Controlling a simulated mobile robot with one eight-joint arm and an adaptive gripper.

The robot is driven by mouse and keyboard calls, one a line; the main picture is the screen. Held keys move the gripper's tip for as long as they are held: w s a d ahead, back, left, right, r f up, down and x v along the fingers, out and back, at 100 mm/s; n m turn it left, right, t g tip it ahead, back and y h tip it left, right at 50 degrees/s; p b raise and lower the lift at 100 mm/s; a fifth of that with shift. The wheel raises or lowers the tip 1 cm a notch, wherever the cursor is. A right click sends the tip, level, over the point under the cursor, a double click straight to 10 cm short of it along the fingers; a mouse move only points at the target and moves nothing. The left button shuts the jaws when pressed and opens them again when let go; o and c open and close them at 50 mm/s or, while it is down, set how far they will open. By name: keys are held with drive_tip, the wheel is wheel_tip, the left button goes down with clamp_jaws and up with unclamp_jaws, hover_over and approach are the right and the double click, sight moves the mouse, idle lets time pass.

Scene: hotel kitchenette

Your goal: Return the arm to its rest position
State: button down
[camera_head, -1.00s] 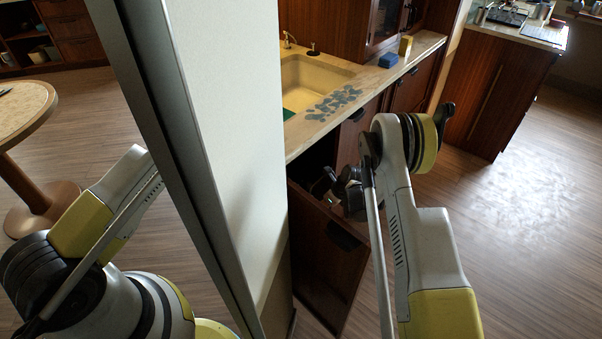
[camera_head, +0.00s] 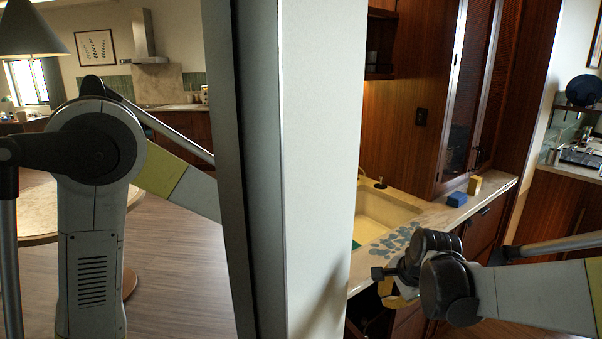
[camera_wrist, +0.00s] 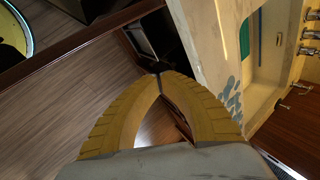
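My gripper (camera_head: 392,292) hangs in front of the counter edge near the sink in the head view, partly hidden by my own dark wrist. In the wrist view its two yellow fingers (camera_wrist: 159,75) meet at the tips, and I see nothing held between them. My arm's grey and yellow link reaches in from the right of the head view, bent at the dark wrist joint. Another grey and yellow part of my arm stands large at the left.
A pale upright panel (camera_head: 325,150) stands close, hiding the middle. Beyond are the counter (camera_head: 440,212), sink (camera_head: 385,212), blue sponge (camera_head: 457,199) and yellow block (camera_head: 474,185). A dark open compartment (camera_wrist: 158,38) lies beyond the fingertips. A round table (camera_head: 40,222) stands left; wooden floor there is clear.

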drive_tip(key=s+a+r+n+t, duration=0.1)
drive_tip(key=s+r+n, duration=0.2)
drive_tip(key=s+n, duration=0.4)
drive_tip(key=s+a+r+n+h, duration=0.1)
drive_tip(key=s+r+n, duration=0.3)
drive_tip(key=s, duration=1.3)
drive_tip(key=n, duration=0.3)
drive_tip(key=shift+t, duration=0.4)
drive_tip(key=shift+a, duration=0.1)
